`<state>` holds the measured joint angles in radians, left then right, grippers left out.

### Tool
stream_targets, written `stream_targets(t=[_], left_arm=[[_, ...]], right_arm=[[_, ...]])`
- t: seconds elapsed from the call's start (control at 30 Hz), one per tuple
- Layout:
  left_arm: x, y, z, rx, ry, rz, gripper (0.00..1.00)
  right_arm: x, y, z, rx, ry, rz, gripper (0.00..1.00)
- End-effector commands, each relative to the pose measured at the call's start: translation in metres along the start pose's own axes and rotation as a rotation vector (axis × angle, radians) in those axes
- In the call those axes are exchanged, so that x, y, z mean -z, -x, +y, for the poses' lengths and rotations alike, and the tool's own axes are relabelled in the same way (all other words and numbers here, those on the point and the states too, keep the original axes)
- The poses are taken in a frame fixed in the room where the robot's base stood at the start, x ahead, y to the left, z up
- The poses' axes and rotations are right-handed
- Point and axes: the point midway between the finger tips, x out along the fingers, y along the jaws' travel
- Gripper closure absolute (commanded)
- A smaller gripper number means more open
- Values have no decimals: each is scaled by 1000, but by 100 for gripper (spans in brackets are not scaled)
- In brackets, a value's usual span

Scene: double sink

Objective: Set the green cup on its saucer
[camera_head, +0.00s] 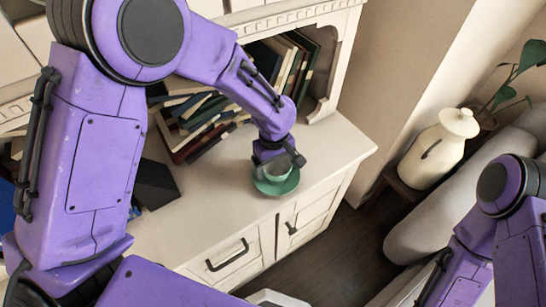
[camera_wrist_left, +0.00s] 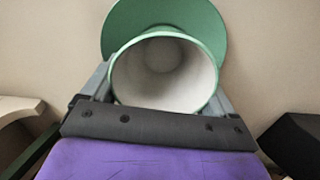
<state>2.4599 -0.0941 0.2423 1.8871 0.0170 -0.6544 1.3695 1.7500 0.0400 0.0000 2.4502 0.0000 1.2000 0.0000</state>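The green cup (camera_head: 277,172) is upright at my left gripper, over the green saucer (camera_head: 275,188) on the white cabinet top. In the left wrist view the cup (camera_wrist_left: 165,75) shows its pale inside, and the saucer (camera_wrist_left: 212,28) shows as a green disc behind it. My left gripper (camera_head: 280,163) has one finger against each side of the cup and appears shut on it. Whether the cup's base touches the saucer is hidden. My right arm shows at the lower right, but its gripper is out of view.
Books (camera_head: 200,125) stand and lean in the open shelf behind my left arm. A dark angular object (camera_head: 155,185) sits on the cabinet top (camera_head: 215,215) to the left. The cabinet's front edge is close to the saucer. A cream jar (camera_head: 438,150) stands apart at the right.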

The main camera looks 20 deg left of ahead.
Motion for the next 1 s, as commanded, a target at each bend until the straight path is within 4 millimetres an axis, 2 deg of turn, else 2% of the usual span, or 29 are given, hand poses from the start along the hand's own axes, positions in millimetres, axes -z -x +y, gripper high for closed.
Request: stream_targets(t=[0.03, 0.07, 0.3, 0.5, 0.67, 1.0], left_arm=[[-6, -4, -5, 16, -4, -16, 0], [-6, 2, -5, 16, -3, -14, 0], [-2, 71, -4, 10, -1, -7, 0], [-2, 112, -3, 10, -1, -7, 0], [-2, 123, -3, 11, -1, -8, 0], [-2, 124, -2, 10, -1, -8, 0]], right_arm=[[-2, -5, 0, 0, 0, 0, 100], [-2, -5, 0, 0, 0, 0, 100], [-1, -2, 0, 0, 0, 0, 100], [0, -1, 0, 0, 0, 0, 100], [0, 0, 0, 0, 0, 0, 100], [0, 0, 0, 0, 0, 0, 100]])
